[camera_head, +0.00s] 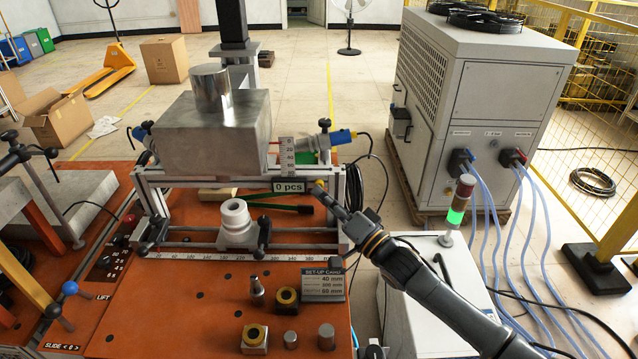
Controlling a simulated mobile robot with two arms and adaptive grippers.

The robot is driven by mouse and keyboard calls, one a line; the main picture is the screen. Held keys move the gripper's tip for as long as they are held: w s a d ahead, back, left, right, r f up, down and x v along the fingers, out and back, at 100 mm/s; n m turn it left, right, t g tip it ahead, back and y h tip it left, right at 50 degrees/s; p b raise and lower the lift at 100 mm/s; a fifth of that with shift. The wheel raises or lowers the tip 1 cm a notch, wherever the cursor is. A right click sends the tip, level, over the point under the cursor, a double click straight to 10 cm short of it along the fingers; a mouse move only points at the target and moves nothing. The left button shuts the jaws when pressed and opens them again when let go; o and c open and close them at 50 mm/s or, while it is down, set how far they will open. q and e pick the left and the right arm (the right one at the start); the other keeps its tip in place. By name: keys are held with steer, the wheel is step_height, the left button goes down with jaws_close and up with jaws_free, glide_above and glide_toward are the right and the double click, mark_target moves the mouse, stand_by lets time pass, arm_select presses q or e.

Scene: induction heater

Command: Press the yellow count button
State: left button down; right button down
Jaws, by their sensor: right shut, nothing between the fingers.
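The count display (289,186) reads "0 pcs" and sits on the front frame of the metal fixture. The yellow count button (320,185) is just right of the display, small and partly covered by my gripper. My right gripper (323,192) reaches in from the lower right, shut and empty, with its tip at the button. Whether the tip touches or presses the button I cannot tell. My left gripper is not in view.
A steel block with a cylinder (212,120) sits on the fixture above the display. A white roller (237,220) stands below it. A set-up card (323,283) and several small metal parts are on the orange table (190,300). A signal tower (459,205) shows green at right.

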steer(key=shift+s, duration=0.35)
steer(key=s+p, duration=0.3)
steer(key=s, duration=0.2)
steer(key=shift+p, duration=0.3)
steer(key=shift+f, duration=0.1)
stand_by(0.6)
